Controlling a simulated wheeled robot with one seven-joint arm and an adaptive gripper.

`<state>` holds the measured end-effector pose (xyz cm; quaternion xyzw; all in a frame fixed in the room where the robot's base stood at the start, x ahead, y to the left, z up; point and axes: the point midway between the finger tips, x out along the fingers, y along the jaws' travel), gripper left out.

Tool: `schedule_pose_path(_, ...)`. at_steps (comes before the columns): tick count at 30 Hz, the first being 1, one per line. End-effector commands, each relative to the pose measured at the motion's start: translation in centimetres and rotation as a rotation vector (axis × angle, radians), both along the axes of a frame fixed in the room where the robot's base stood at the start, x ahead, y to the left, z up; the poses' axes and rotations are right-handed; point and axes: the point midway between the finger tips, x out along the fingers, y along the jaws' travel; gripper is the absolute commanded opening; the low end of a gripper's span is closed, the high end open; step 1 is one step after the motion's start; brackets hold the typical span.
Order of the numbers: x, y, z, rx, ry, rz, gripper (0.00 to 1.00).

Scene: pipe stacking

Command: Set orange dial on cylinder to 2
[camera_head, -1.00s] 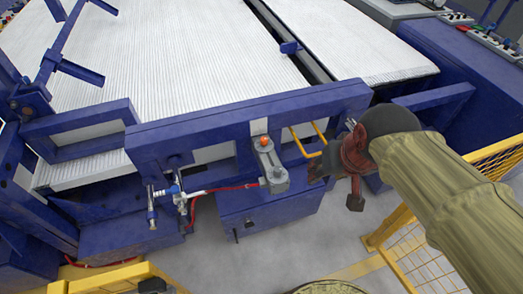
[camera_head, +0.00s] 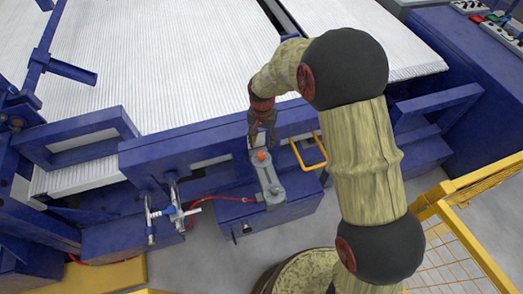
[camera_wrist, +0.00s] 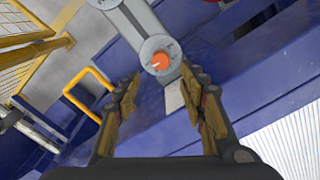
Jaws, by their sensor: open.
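The orange dial (camera_head: 262,155) sits on the top end of a grey cylinder unit (camera_head: 270,187) mounted on the blue machine frame. In the wrist view the orange dial (camera_wrist: 161,60) lies on a round pale plate with small markings too blurred to read, so its setting cannot be told. My gripper (camera_head: 257,143) is open and empty, just above and behind the dial. In the wrist view my gripper's two fingers (camera_wrist: 162,100) are spread, with the dial ahead of and between them, apart from both.
A yellow handle (camera_head: 309,151) is right of the cylinder. A red hose (camera_head: 228,199) and valve fittings (camera_head: 172,209) lie to its left. The blue frame beam (camera_head: 190,140) runs behind, before a white ribbed conveyor (camera_head: 160,60). Yellow fencing (camera_head: 470,235) stands at the right.

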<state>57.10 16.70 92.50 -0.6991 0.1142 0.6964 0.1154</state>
Motion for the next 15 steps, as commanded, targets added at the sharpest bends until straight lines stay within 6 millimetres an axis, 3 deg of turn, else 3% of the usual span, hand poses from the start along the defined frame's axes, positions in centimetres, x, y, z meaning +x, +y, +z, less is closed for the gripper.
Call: schedule_pose_path(15,0.0,0.2,-6.9,-0.002,0.008,-0.005,0.42)
